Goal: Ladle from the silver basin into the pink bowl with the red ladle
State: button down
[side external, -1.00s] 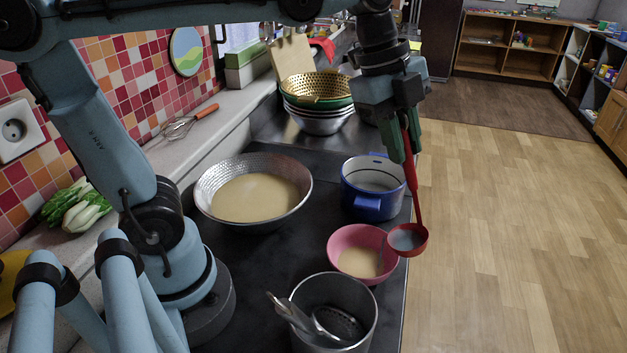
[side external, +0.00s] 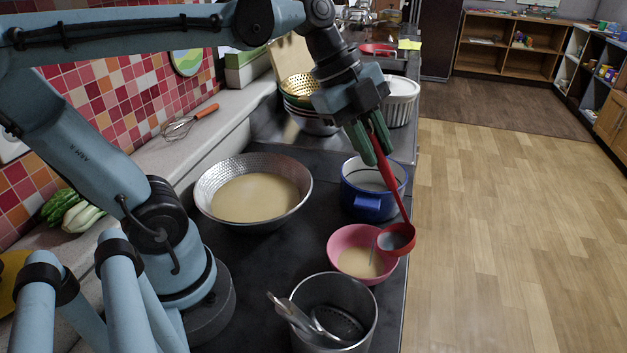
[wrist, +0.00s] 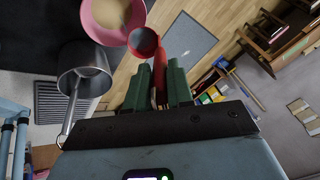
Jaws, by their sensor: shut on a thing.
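My gripper (side external: 377,150) is shut on the handle of the red ladle (side external: 397,238). The ladle's bowl hangs over the right edge of the pink bowl (side external: 338,243); whether it touches the rim I cannot tell. The pink bowl holds some tan liquid. The silver basin (side external: 207,186) stands to the left and holds a wide pool of the same tan liquid. In the wrist view the red ladle (wrist: 145,42) extends from between my green fingertips (wrist: 159,72), with the pink bowl (wrist: 97,31) beside it.
A blue pot (side external: 369,206) stands just behind the pink bowl. A metal utensil pot (side external: 364,298) stands in front. Stacked colanders (side external: 300,90) and a white lidded pot (side external: 401,101) are at the back. The counter's right edge is close to the pink bowl.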

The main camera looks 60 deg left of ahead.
jog(key=shift+s+a+f+t+h, duration=1.25)
jog(key=shift+s+a, duration=0.9)
jog(key=shift+a, duration=0.25)
jog(key=w+d+r+g+y, duration=0.1)
jog(key=w+d, duration=0.1)
jog(key=w+d+r+g+y, duration=0.1)
jog(key=w+d, duration=0.1)
jog(key=d, duration=0.1)
jog(key=w+d+r+g+y, duration=0.1)
jog(key=w+d+r, duration=0.1)
jog(key=shift+w+d+g+y, duration=0.25)
jog(key=shift+w+d+y, duration=0.1)
jog(key=w+d+f+g+y, duration=0.2)
jog(key=w+d+y, duration=0.1)
jog(key=w+d, duration=0.3)
jog(key=shift+w+d+f+g, duration=0.2)
jog(key=shift+d+g, duration=0.2)
jog(key=shift+d, duration=0.25)
